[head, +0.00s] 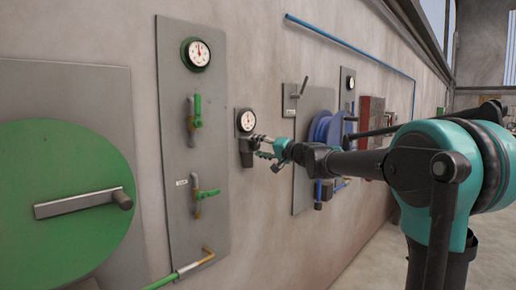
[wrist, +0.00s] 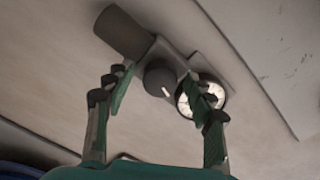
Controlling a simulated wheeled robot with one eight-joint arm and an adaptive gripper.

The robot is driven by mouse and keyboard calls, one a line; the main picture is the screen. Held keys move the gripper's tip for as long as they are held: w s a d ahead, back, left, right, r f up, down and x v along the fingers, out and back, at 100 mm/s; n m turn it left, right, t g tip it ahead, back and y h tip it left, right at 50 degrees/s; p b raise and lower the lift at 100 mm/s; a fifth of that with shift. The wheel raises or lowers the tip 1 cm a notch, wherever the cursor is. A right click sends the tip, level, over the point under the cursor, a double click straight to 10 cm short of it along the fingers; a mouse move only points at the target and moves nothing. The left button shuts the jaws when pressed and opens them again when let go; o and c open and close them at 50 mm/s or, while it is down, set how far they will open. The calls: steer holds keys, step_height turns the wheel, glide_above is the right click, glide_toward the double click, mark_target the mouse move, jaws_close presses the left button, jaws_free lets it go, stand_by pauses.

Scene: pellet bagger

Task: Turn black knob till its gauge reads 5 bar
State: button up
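The black knob (wrist: 160,77) is round, with a short white mark on its lower right, on a dark fitting on the wall. Its gauge (wrist: 203,94) is beside it in the wrist view, partly covered by one finger. In the head view the white-faced gauge (head: 247,121) sits at the top of the dark regulator body (head: 245,150); its reading is too small to tell. My gripper (wrist: 160,74) is open, its fingers to either side of the knob with visible gaps. In the head view my gripper (head: 266,146) is at the regulator, and the knob cannot be made out.
Left of the regulator is a grey panel (head: 180,90) with another gauge (head: 196,54) and green-handled valves. A large green disc (head: 62,200) with a crank is further left. A blue wheel (head: 322,130) is on a panel to the right, behind my arm.

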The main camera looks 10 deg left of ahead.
steer(key=v, duration=1.2)
steer(key=s+d+f+n+g+h, duration=0.15)
steer(key=s+f, duration=0.25)
steer(key=f, duration=0.5)
steer(key=s+d+f+g+h, duration=0.1)
steer(key=s+f+h, duration=0.1)
steer(key=s+f, duration=0.45)
steer(key=s+d+f+n+g+h, duration=0.1)
steer(key=s+f+g+h, duration=0.1)
steer(key=f, duration=0.8)
steer(key=s+d+f+g+h, duration=0.1)
steer(key=s+d+f+h, duration=0.3)
steer(key=s+d+f, duration=0.4)
steer(key=s+d+f+g+h, duration=0.1)
steer(key=s+d+f+h, duration=0.3)
steer(key=s+d+f, duration=0.4)
step_height(320, 180, down, 6)
steer(key=shift+s+r+m+h, duration=0.25)
steer(key=shift+s+m+h, duration=0.15)
steer(key=shift+s, duration=0.65)
steer(key=shift+a, duration=0.1)
